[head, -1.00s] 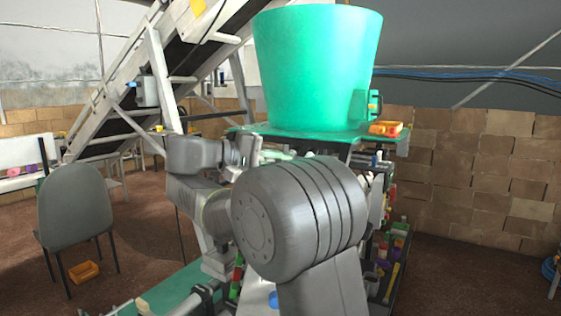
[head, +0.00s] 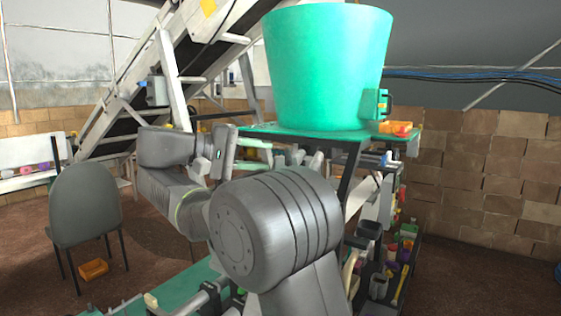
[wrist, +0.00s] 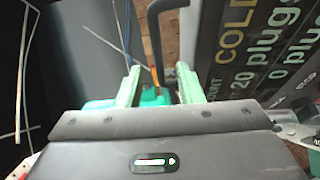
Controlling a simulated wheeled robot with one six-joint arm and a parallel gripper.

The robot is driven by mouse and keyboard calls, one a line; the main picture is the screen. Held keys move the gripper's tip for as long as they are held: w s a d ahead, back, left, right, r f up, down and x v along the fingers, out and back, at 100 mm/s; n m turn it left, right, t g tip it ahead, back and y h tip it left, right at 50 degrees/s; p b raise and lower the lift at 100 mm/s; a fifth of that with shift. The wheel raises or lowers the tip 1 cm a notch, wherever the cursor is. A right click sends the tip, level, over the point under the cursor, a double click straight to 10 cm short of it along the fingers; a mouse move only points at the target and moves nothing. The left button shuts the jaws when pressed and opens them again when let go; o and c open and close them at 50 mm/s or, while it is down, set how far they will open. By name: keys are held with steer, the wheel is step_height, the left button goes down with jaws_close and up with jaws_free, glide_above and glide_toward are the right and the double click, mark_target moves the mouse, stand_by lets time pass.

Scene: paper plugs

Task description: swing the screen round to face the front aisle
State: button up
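The screen (wrist: 245,50) fills the upper right of the wrist view. It is a dark panel at a slant with large lettering, including "COLD", "COUNT", "20 plugs" and "0 plugs". I cannot pick it out surely in the head view. A black looped handle (wrist: 156,50) stands ahead of my gripper, left of the lettering; how it joins the screen is not clear. My gripper (wrist: 158,72) is open, with its pale green fingers apart and nothing seen held. The handle shows in the gap between the fingers, one bar close to the right fingertip; contact cannot be told.
A big green tub (head: 328,70) stands on a green-topped stand (head: 300,135) just beyond my arm. An orange tray (head: 395,127) sits on its right corner. A grey chair (head: 85,208) is at the left, and a brick wall (head: 485,180) at the right. Floor shows between.

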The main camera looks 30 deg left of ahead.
mark_target(288, 154)
steer(key=p+v, duration=0.4)
steer(key=p, duration=0.1)
steer(key=shift+s+a+r+p, duration=0.1)
steer(key=shift+s+a+p, duration=0.1)
steer(key=shift+p, duration=0.1)
stand_by(0.4)
steer(key=b+x, duration=0.4)
steer(key=x, duration=0.6)
steer(key=shift+w+d, duration=0.25)
steer(key=shift+d, duration=0.05)
steer(key=shift+w+d, duration=0.35)
steer(key=shift+w, duration=0.1)
